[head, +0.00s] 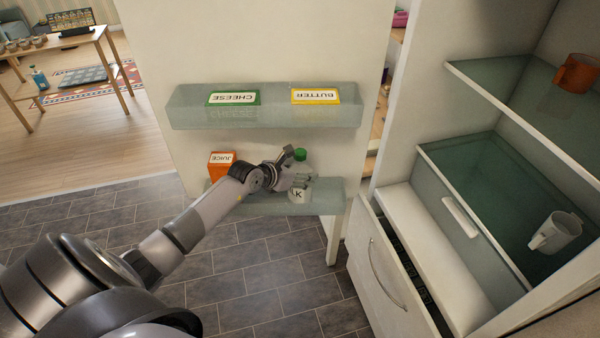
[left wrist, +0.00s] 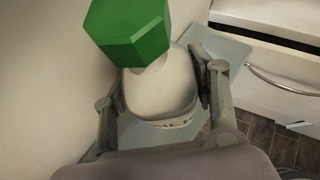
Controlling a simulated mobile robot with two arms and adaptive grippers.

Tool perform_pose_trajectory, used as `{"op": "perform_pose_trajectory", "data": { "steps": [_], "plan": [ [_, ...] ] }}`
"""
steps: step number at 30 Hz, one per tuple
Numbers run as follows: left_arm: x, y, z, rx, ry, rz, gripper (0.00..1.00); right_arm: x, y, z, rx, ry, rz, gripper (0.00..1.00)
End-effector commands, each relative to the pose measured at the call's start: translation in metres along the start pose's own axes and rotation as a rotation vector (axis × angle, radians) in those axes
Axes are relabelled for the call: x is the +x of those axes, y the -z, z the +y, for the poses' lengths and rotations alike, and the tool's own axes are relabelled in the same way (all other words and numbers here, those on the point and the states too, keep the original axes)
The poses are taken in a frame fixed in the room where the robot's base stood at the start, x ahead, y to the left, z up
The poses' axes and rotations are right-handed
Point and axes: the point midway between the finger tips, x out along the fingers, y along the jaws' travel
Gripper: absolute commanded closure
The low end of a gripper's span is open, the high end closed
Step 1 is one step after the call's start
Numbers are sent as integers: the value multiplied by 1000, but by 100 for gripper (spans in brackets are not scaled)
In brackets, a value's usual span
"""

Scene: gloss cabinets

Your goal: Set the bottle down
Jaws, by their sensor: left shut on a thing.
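A white bottle with a green cap (head: 300,154) is at the lower shelf of the open fridge door, right of the juice. My left gripper (head: 296,180) is shut around the bottle's body. In the left wrist view, the green cap (left wrist: 130,28) and white bottle body (left wrist: 160,92) show between the two fingers (left wrist: 160,100). The bottle is over the pale lower door shelf (head: 325,192); I cannot tell whether its base touches it. My right gripper is not in view.
An orange juice carton (head: 220,163) stands on the same shelf at the left. Cheese (head: 234,97) and butter (head: 315,96) boxes lie on the upper door shelf (head: 270,115). At right, the fridge holds a white mug (head: 556,233) and an orange cup (head: 577,73). A drawer (head: 385,265) stands partly open.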

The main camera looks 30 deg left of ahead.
Motion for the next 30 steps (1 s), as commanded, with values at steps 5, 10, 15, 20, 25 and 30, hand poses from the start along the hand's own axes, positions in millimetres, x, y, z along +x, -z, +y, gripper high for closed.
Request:
{"op": "perform_pose_trajectory", "data": {
  "steps": [5, 10, 15, 20, 25, 30],
  "plan": [
    [1, 1, 0, 0, 0, 1, 38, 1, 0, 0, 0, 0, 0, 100],
    [1, 1, 0, 0, 0, 0, 38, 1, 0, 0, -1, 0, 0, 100],
    [-1, -2, 0, 0, 0, -1, 38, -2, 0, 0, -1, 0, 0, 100],
    [-15, 1, 1, 1, -1, 0, 38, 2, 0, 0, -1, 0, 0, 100],
    [-46, 2, 1, 4, -1, 0, 38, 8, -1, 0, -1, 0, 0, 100],
    [-80, 2, 0, 2, -1, 1, 38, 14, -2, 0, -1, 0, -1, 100]
  ]
}}
